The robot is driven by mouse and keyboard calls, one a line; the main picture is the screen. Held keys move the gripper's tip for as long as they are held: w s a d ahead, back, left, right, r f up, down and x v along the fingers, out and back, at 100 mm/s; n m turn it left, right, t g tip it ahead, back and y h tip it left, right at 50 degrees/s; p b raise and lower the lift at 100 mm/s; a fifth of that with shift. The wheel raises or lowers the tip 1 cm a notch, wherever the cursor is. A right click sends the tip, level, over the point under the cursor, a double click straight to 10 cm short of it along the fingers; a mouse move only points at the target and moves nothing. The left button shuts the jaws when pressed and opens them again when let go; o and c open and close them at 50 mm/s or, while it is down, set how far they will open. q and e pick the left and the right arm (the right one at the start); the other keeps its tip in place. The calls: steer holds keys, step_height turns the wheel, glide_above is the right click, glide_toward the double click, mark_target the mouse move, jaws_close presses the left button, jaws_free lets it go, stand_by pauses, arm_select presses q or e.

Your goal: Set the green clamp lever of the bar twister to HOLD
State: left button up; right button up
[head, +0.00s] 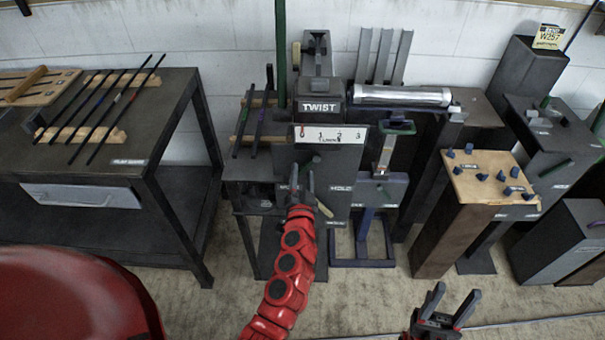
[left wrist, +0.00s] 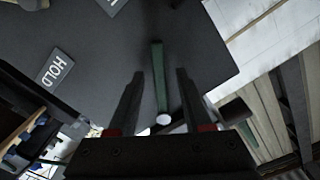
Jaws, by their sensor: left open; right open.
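The bar twister (head: 318,108), a dark machine marked TWIST, stands in the middle of the head view. My left gripper (head: 302,186) is at its lower front, beside the HOLD label (head: 341,188), and partly hides another label. In the left wrist view the green clamp lever (left wrist: 158,78) with a pale round end lies between the two open fingers of my left gripper (left wrist: 156,74). I see no clear contact. The HOLD label (left wrist: 55,71) is at the left of that view. My right gripper (head: 447,302) is open and empty, low at the front right.
A dark workbench (head: 180,100) with several thin rods on racks stands at the left. A metal roller (head: 402,96), a wooden-topped stand (head: 480,172) with blue pegs and grey machines stand at the right. The floor in front is mostly clear.

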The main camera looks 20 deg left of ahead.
arm_select(q)
steer(key=shift+c, duration=0.2)
jaws_close()
stand_by(1.3)
